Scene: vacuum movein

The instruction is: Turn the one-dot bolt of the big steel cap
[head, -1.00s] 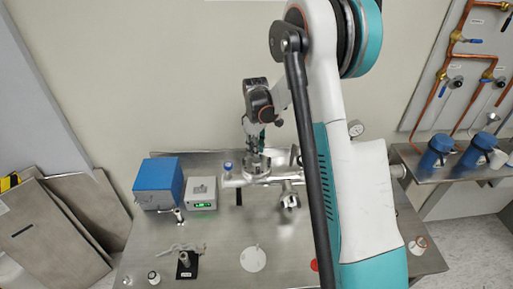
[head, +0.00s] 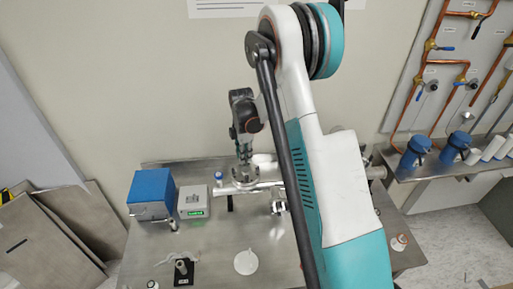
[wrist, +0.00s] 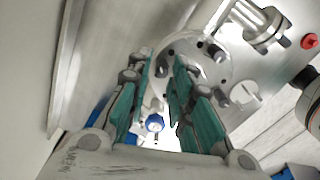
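The big steel cap (head: 244,177) is a round flange on the pipework at the back of the steel bench. In the wrist view its pale face (wrist: 205,68) lies just beyond my fingertips, with several dark bolts around its rim. One bolt (wrist: 215,52) is at its upper right and another (wrist: 222,97) at its lower right. I cannot make out dot marks, so I cannot tell which is the one-dot bolt. My gripper (head: 243,157) points down over the cap. In the wrist view my gripper (wrist: 164,70) has its green-padded fingers apart, with no held object visible between them.
A blue box (head: 152,192) and a small device with a green display (head: 193,202) stand left of the cap. A side pipe fitting (head: 279,207) is to its right. A white disc (head: 246,262) lies nearer. Brown panels (head: 45,235) lean at the left.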

